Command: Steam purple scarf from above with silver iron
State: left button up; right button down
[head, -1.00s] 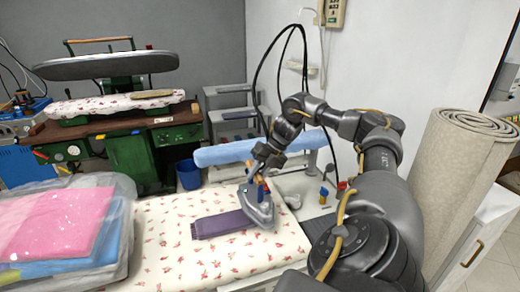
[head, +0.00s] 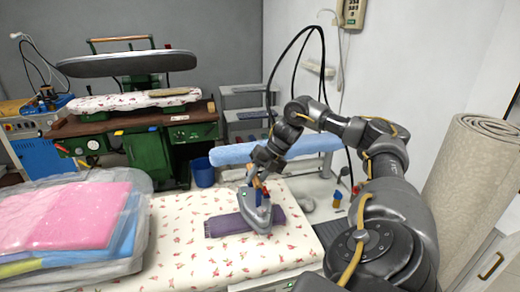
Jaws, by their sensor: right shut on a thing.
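The purple scarf (head: 228,226) lies folded flat on the floral ironing table (head: 180,250). The silver iron (head: 256,214) is over the scarf's right part, soleplate down and tip toward me. I cannot tell whether it touches the scarf or hovers just above it. My right gripper (head: 258,184) is shut on the iron's handle, reaching in from the right. The iron hides part of the scarf. My left gripper is not in view.
Plastic-wrapped folded laundry (head: 65,225) lies on the table's left. A blue padded board (head: 275,149) stands behind the right arm. A green press (head: 150,150) is at the back left, and a rolled carpet (head: 475,190) at the right.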

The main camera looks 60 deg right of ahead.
jog(key=shift+w+a+p, duration=0.75)
jog(key=shift+w+a, duration=3.85)
jog(key=shift+a, duration=0.75)
jog(key=shift+s+d+r+b, duration=0.1)
jog(key=shift+s+d+b, duration=0.2)
jog(key=shift+s+d, duration=1.45)
jog(key=shift+s+d+r+b, duration=0.1)
jog(key=shift+s+d+b, duration=0.25)
jog(key=shift+s+d, duration=1.35)
jog(key=shift+s+d+r+b, duration=0.1)
jog(key=shift+s+d+b, duration=0.2)
jog(key=shift+s+d, duration=1.45)
jog(key=s+d+r+p, duration=0.3)
jog(key=d+r+p, duration=0.2)
jog(key=shift+d, duration=0.2)
